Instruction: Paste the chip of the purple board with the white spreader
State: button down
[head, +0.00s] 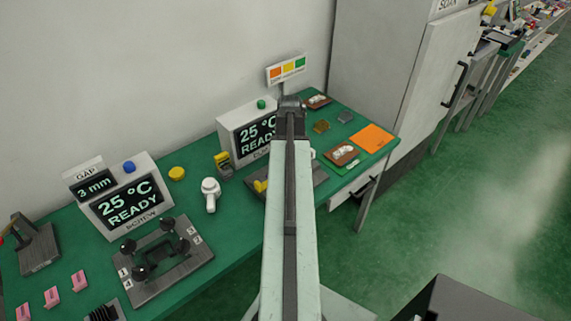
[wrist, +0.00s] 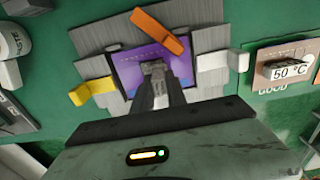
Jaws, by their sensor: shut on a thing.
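The purple board (wrist: 128,68) lies in a grey fixture in the wrist view. An orange bar (wrist: 158,32) crosses its upper edge, a yellow lever (wrist: 92,91) is at its left and a white lever (wrist: 222,61) at its right. My gripper (wrist: 154,70) is over the middle of the board, shut on a small grey thing whose shape is mostly hidden; I cannot tell whether it is the white spreader. The chip is hidden behind the fingers. In the head view my arm hides the board.
A 50 °C block (wrist: 288,70) sits on a brown board right of the fixture. In the head view, a screw station (head: 125,205) and a four-knob fixture (head: 160,262) stand left, an orange sheet (head: 372,138) lies right, and a grey cabinet (head: 410,85) stands behind.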

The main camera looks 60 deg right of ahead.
jog(key=shift+w+a, duration=0.15)
jog(key=shift+a, duration=0.4)
jog(key=shift+w+a, duration=0.15)
jog(key=shift+a, duration=0.4)
jog(key=shift+d, duration=0.15)
jog(key=shift+w+d, duration=0.1)
jog(key=shift+d, duration=0.45)
jog(key=shift+r, duration=0.1)
notch_tip(320, 180, up, 9)
jog(key=p, duration=0.9)
